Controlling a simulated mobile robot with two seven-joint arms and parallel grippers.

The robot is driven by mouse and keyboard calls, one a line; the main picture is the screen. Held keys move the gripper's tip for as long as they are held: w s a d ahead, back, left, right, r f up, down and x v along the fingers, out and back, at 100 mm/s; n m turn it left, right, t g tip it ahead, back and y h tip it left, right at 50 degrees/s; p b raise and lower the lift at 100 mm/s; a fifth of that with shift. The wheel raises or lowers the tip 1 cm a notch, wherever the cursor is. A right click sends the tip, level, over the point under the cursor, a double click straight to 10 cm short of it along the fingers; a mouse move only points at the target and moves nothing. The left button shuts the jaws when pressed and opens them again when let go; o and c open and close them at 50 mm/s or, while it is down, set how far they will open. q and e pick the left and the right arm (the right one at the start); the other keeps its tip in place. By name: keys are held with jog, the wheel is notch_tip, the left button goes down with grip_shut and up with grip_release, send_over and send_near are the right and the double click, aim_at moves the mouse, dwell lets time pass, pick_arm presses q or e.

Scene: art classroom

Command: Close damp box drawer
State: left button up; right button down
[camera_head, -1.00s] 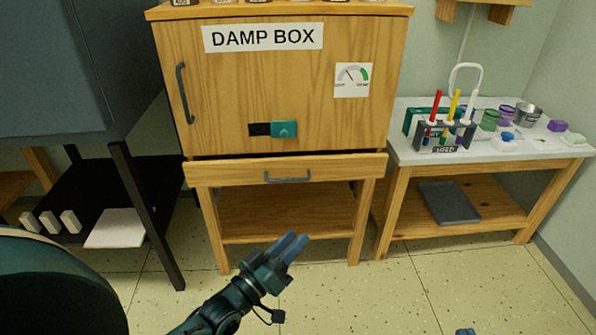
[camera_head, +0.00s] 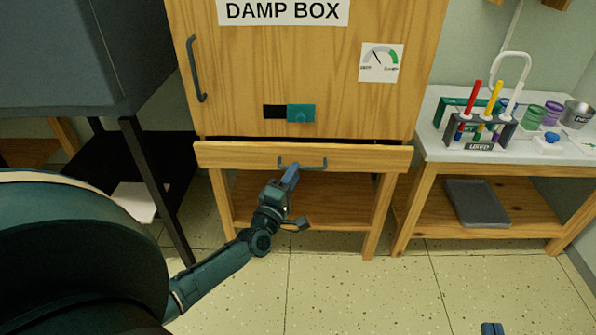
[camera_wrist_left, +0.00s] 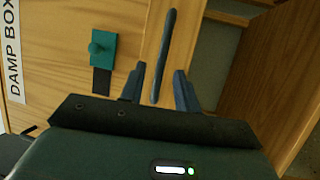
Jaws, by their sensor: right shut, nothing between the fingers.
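The wooden damp box (camera_head: 330,75) stands ahead with its door shut. Below the door, its drawer front (camera_head: 225,155) sticks out, with a dark gap along its top edge. A dark bar handle (camera_head: 318,162) is on the drawer front. My left gripper (camera_head: 290,174) is at the handle, its fingers seen edge-on. In the left wrist view, the fingers (camera_wrist_left: 159,88) are apart with the handle (camera_wrist_left: 166,45) running between them; I cannot tell whether they touch it. My right gripper (camera_head: 492,328) barely shows at the bottom edge, shut and away from the drawer.
A teal latch (camera_head: 301,113) is on the door above the drawer. At right, a white-topped table (camera_head: 440,145) holds a tool rack and cups, with a grey tray (camera_head: 477,203) on its lower shelf. A dark-legged stand is at left. The floor (camera_head: 400,290) in front is clear.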

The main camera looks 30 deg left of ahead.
pick_arm(q)
jog(key=shift+b+x, duration=0.3)
jog(key=shift+x, duration=1.45)
grip_shut()
